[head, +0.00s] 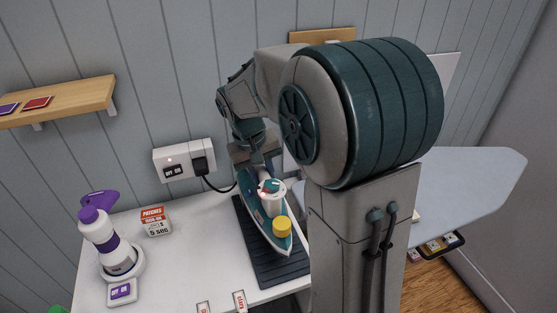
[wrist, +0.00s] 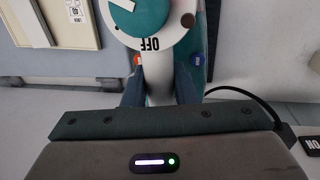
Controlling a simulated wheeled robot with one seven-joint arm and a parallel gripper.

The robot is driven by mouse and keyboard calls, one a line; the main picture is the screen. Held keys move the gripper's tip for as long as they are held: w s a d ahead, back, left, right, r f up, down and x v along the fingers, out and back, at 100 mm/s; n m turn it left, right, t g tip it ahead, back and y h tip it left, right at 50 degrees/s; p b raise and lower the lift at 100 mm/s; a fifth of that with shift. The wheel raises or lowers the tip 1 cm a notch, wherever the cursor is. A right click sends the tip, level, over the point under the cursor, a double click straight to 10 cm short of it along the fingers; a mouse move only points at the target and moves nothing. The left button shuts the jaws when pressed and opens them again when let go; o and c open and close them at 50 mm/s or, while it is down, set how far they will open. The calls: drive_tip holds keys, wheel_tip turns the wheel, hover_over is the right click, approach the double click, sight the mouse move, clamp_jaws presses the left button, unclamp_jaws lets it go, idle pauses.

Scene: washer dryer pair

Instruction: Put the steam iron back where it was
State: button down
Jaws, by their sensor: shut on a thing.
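The steam iron (head: 269,224) is teal and white with a yellow cap, its pointed tip toward the front. It is over a dark ribbed mat (head: 265,262) on the white table (head: 190,263). I cannot tell whether it rests on the mat or hangs just above it. My gripper (head: 258,165) reaches down at the iron's back end, partly hidden by my arm. In the wrist view the two fingers of my gripper (wrist: 160,88) are closed on the iron (wrist: 150,22), below its round dial marked OFF.
A wall socket (head: 184,160) has a plugged-in black cord running toward the iron. A purple-and-white spray bottle (head: 107,240) and a patches box (head: 155,221) stand left. A wooden shelf (head: 60,101) is on the wall. The ironing board (head: 475,185) is right, behind my arm.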

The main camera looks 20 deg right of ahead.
drive_tip(key=shift+a+f, duration=0.25)
drive_tip(key=shift+f, duration=1.95)
drive_tip(key=c, duration=1.2)
unclamp_jaws()
drive_tip(key=shift+o, duration=0.2)
